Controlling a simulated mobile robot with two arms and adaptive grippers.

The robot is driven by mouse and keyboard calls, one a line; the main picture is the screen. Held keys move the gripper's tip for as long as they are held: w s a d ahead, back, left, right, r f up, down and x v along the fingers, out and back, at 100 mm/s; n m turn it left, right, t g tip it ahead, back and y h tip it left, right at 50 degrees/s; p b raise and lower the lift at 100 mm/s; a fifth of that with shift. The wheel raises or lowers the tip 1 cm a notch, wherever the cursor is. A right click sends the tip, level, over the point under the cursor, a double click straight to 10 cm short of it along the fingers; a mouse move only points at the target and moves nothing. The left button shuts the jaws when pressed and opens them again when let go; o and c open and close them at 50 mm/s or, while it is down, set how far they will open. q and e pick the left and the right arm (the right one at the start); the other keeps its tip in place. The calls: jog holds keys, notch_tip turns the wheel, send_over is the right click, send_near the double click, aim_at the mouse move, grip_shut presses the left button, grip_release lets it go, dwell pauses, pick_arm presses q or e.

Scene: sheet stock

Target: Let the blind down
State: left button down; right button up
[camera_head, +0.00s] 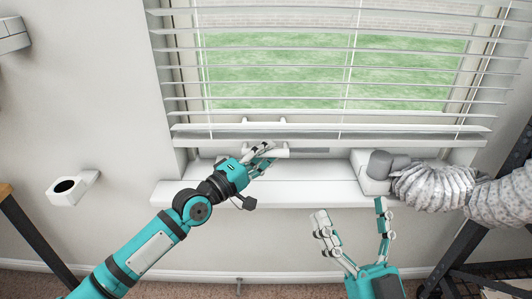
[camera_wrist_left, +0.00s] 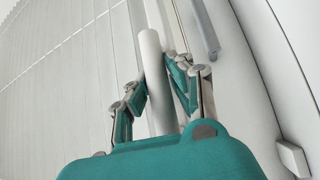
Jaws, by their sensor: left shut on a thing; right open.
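The white slatted blind (camera_head: 320,75) hangs in front of the window, its bottom rail (camera_head: 400,139) a little above the sill, with gaps between the slats. A white bar handle (camera_head: 297,152) sits at the blind's lower edge. My left gripper (camera_head: 265,153) is shut on this handle at its left part. In the left wrist view the white handle (camera_wrist_left: 153,75) runs between the fingers of the left gripper (camera_wrist_left: 162,92). The blind's slats (camera_wrist_left: 75,80) fill the left of that view. My right gripper (camera_head: 352,222) is open and empty, in front of the sill.
The white sill (camera_head: 260,190) runs below the window. A grey ribbed duct (camera_head: 435,188) and a white box with a grey cap (camera_head: 380,162) occupy its right end. A white wall holder (camera_head: 73,186) is at the left. A dark metal frame (camera_head: 470,232) stands at the right.

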pick_arm(q)
jog(key=c, duration=1.3)
grip_release()
jog(key=shift+s+f, duration=0.15)
jog(key=shift+f, duration=0.3)
jog(key=shift+o, duration=0.7)
jog(key=shift+r, duration=0.15)
jog(key=v, duration=1.2)
